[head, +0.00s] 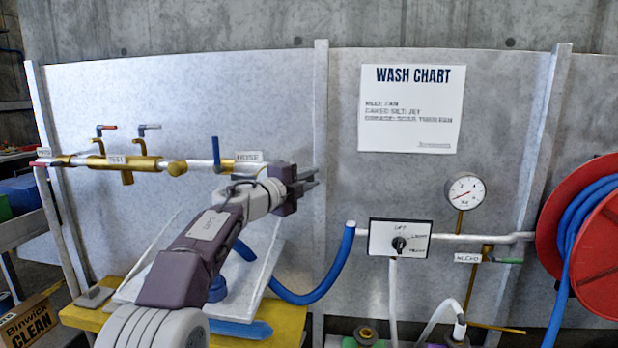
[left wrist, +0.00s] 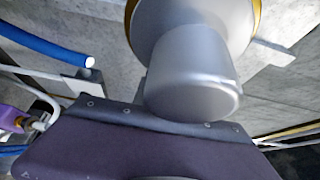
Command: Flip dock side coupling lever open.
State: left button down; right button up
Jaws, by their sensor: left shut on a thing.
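My left gripper (head: 309,180) is at the right end of the silver and brass pipe, just past the HOSE label (head: 249,156). Its jaws are shut on a part there, which I take to be the coupling lever; the fingers and wrist hide it in the head view. In the left wrist view a rounded silver cylinder (left wrist: 195,85) on a wider brass-edged disc stands close against my purple gripper body. The fingertips do not show there. The coupling's dock side cannot be made out clearly. My right gripper is not in view.
A blue-handled valve (head: 216,153) stands left of my gripper. A blue hose (head: 325,284) curves below, its end near the selector box (head: 400,238). A gauge (head: 465,191) and red hose reel (head: 592,240) are at right.

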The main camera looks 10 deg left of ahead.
pick_arm(q)
jog(key=shift+f+h, duration=0.15)
jog(key=shift+h, duration=0.15)
jog(key=c, duration=1.3)
grip_release()
jog(key=shift+s, duration=0.1)
jog(key=b+v, duration=0.1)
jog(key=v, duration=0.8)
